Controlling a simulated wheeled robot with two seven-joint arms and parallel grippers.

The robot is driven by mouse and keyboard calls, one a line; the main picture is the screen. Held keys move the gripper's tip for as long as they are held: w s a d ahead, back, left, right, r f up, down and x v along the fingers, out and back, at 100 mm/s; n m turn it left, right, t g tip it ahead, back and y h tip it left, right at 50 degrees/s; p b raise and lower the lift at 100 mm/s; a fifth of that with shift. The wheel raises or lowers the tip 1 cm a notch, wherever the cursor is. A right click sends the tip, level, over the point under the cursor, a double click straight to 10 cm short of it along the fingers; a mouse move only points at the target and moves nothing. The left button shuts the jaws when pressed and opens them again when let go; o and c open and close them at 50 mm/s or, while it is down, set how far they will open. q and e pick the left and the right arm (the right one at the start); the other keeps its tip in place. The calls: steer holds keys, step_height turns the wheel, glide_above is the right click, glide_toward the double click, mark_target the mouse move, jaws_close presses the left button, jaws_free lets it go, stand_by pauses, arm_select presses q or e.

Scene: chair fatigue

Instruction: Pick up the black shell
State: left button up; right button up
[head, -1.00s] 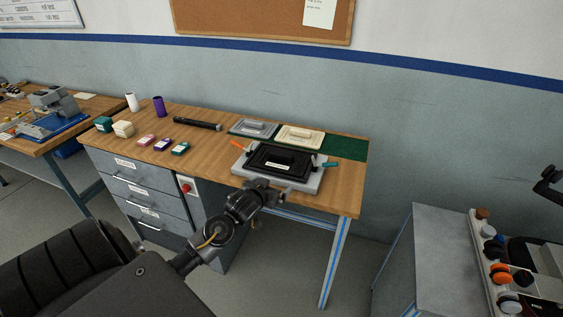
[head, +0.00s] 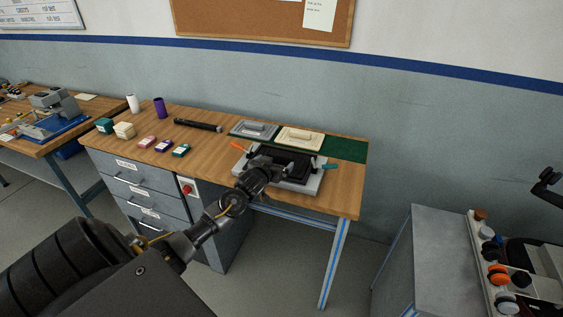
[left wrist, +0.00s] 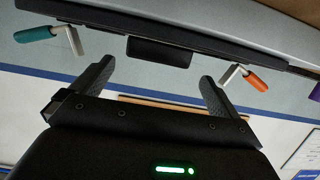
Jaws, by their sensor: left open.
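The black shell (head: 308,158) lies in a light grey fixture (head: 309,187) at the front right of the wooden bench. My left gripper (head: 276,168) is over the shell and hides part of it in the head view. In the left wrist view the shell (left wrist: 115,37) spans the top, with its black handle block (left wrist: 160,53) facing me. My left gripper (left wrist: 158,72) is open there, its two fingers pointing at the shell. The handle lies between and just beyond the fingertips, with visible gaps at both sides. My right gripper is not in view.
An orange lever (left wrist: 257,82) and a teal lever (left wrist: 38,33) flank the shell. A grey shell (head: 254,129) and a cream shell (head: 299,138) lie behind the fixture.

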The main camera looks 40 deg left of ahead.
mark_target(280, 157)
arm_select(q)
steer(key=shift+w+a, duration=0.15)
steer(key=shift+w, duration=0.25)
steer(key=p+x, duration=0.1)
steer(key=x, duration=0.3)
steer(key=shift+w+f+p, duration=0.1)
steer(key=shift+f+p, duration=0.1)
steer(key=shift+p, duration=0.1)
steer(key=shift+c, duration=0.4)
steer(key=c, duration=0.7)
